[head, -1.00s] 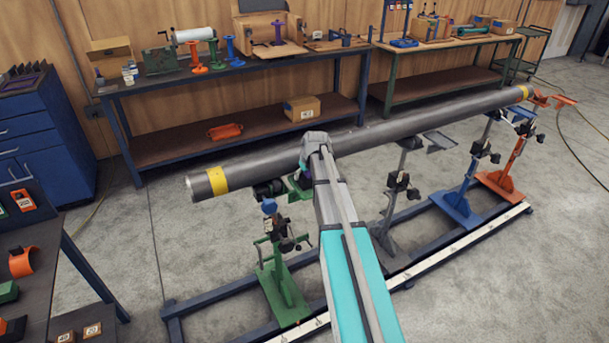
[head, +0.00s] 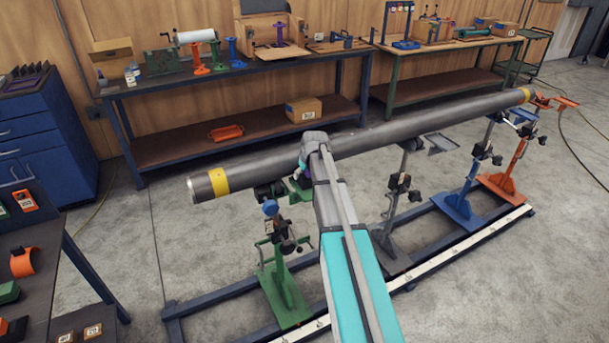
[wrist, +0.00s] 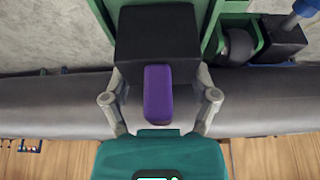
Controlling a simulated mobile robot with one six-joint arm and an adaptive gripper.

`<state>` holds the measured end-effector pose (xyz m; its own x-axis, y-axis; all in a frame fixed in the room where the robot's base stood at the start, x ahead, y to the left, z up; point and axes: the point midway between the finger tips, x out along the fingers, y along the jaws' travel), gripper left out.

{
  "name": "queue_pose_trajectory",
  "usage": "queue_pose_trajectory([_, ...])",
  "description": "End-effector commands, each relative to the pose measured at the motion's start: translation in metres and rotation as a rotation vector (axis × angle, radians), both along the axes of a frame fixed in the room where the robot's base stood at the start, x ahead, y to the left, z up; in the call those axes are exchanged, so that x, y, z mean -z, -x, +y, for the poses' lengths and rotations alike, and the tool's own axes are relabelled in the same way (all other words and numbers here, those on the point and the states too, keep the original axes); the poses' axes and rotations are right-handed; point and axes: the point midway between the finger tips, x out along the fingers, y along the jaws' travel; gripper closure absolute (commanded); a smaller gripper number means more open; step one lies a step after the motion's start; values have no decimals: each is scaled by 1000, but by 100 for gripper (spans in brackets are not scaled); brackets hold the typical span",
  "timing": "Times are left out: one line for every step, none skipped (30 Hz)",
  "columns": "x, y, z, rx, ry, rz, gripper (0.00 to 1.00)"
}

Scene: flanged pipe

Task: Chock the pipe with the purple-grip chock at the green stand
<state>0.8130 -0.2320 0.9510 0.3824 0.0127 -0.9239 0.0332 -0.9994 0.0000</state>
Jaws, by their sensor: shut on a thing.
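The long grey pipe (head: 400,128) with yellow bands lies across several stands. It also crosses the wrist view (wrist: 45,103). The green stand (head: 283,287) is under its near left part, and green parts of it show at the top of the wrist view (wrist: 213,30). The chock is a black block (wrist: 157,38) with a purple grip (wrist: 157,95). My gripper (wrist: 160,76) is shut on the chock, one finger on each side of it. The chock is at the green stand beside the pipe; I cannot tell whether it touches the pipe. In the head view my arm hides most of it.
A grey stand (head: 399,205), a blue stand (head: 462,205) and an orange stand (head: 507,185) hold the pipe farther right on a rail frame (head: 235,295). Workbenches (head: 240,72) with tools stand behind. A table (head: 55,270) with orange and green parts is at the left.

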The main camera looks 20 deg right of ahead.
Motion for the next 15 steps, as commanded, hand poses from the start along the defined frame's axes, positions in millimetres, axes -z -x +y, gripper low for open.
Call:
queue_pose_trajectory([0, -1, 0, 0, 0, 0, 82])
queue_pose_trajectory([0, -2, 0, 0, 0, 0, 82])
queue_pose_trajectory([0, -2, 0, 0, 0, 0, 82])
queue_pose_trajectory([0, -3, 0, 0, 0, 0, 82])
queue_pose_trajectory([0, -3, 0, 0, 0, 0, 82])
queue_pose_trajectory([0, -4, 0, 0, 0, 0, 82])
queue_pose_trajectory([0, -4, 0, 0, 0, 0, 82])
queue_pose_trajectory([0, -4, 0, 0, 0, 0, 82])
queue_pose_trajectory([0, -5, 0, 0, 0, 0, 82])
queue_pose_trajectory([0, -5, 0, 0, 0, 0, 82])
queue_pose_trajectory([0, -6, 0, 0, 0, 0, 82])
queue_pose_trajectory([0, -6, 0, 0, 0, 0, 82])
queue_pose_trajectory([0, -7, 0, 0, 0, 0, 82])
queue_pose_trajectory([0, -7, 0, 0, 0, 0, 82])
queue_pose_trajectory([0, -8, 0, 0, 0, 0, 82])
